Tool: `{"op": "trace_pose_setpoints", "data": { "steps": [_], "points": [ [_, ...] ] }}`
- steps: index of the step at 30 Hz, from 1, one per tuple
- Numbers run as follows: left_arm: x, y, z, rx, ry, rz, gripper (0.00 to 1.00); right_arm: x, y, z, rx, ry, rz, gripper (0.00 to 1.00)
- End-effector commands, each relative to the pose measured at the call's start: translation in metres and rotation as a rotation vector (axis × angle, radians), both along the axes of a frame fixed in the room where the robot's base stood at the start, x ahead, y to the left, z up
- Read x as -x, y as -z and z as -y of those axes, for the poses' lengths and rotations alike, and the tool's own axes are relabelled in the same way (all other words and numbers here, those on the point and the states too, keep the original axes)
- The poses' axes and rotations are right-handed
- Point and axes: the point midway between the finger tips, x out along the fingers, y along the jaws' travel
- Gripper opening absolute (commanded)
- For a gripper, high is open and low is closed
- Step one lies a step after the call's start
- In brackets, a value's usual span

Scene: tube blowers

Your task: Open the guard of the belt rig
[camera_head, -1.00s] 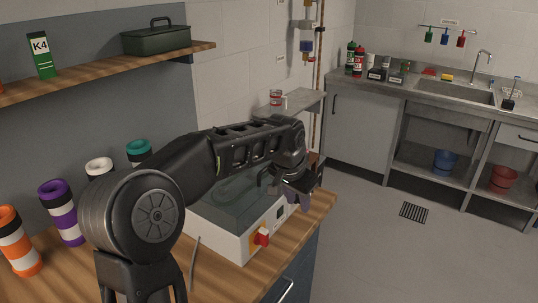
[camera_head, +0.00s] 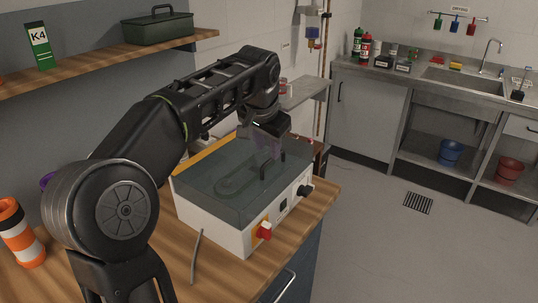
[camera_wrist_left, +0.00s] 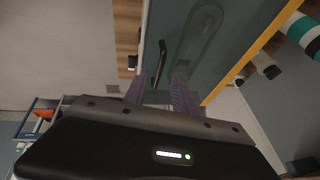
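The belt rig (camera_head: 215,228) is a white box on the wooden bench. Its smoky see-through guard (camera_head: 215,180) lies flat over the top, with a belt loop visible beneath and a yellow strip along the back edge. A dark bar handle (camera_head: 264,168) stands on the guard near its front. My left gripper (camera_head: 272,150) is above the guard by the handle, pointing down. In the left wrist view its purple fingers (camera_wrist_left: 158,92) are apart and empty, with the handle (camera_wrist_left: 160,62) just beyond them, roughly in line with the gap. Contact is not visible. My right gripper is out of view.
The rig's front has a red switch (camera_head: 264,231) and a black knob (camera_head: 305,190). A shelf (camera_head: 95,62) with a green box (camera_head: 157,27) hangs above.

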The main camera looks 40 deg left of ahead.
Motion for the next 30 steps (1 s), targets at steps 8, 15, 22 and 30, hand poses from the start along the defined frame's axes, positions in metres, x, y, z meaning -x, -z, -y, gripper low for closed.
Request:
{"op": "trace_pose_setpoints", "data": {
  "steps": [8, 15, 22, 30],
  "points": [
    [-0.015, 0.035, -0.007, 0.000, 0.001, -0.002, 0.32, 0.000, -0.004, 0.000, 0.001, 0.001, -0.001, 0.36],
    [-0.017, 0.041, -0.008, 0.000, 0.001, 0.001, 0.32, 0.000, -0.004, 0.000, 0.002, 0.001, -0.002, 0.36],
    [-0.017, 0.041, -0.008, 0.000, 0.000, 0.001, 0.23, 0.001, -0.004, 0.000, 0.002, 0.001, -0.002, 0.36],
    [-0.017, 0.040, -0.008, 0.000, 0.000, 0.001, 0.01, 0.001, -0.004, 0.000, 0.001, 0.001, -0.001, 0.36]
  ]
}}
